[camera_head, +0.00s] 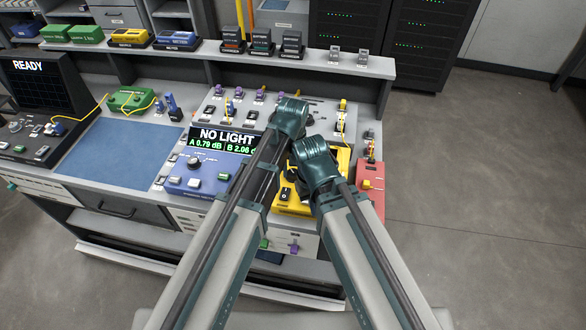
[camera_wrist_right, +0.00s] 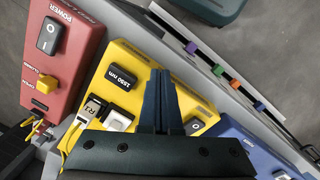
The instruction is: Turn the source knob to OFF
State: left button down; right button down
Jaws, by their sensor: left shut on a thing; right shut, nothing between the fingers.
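The yellow source box (camera_head: 297,207) stands at the right end of the bench. In the right wrist view the yellow box (camera_wrist_right: 205,104) shows a black "1550 nm" label block (camera_wrist_right: 122,77), a light connector port and a dark rocker (camera_wrist_right: 193,127). I make out no knob on it; the fingers cover part of its top. My right gripper (camera_wrist_right: 160,76) is shut and empty over this box. My left gripper (camera_head: 293,104) is shut at the grey back panel; its fingertips and what they hold are hidden by the hand.
The blue power meter (camera_head: 208,182) reads "NO LIGHT" beside the yellow box. A red box (camera_wrist_right: 72,65) with a POWER rocker and a yellow lever sits on its other side. Yellow fibres (camera_head: 342,120) run near both hands. A blue mat (camera_head: 118,150) lies clear at left.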

aim_at(293, 172)
pick_arm(q)
jog(key=shift+n, duration=0.6)
jog(key=shift+c, duration=2.1)
grip_release()
pick_arm(e)
jog(key=shift+r, duration=0.1)
pick_arm(q)
notch_tip(293, 172, up, 14)
jog(key=p, duration=1.3)
jog(key=shift+p, duration=0.4)
pick_arm(e)
notch_tip(293, 172, up, 14)
jog(key=shift+f, duration=0.2)
pick_arm(q)
jog(key=shift+f, duration=0.15)
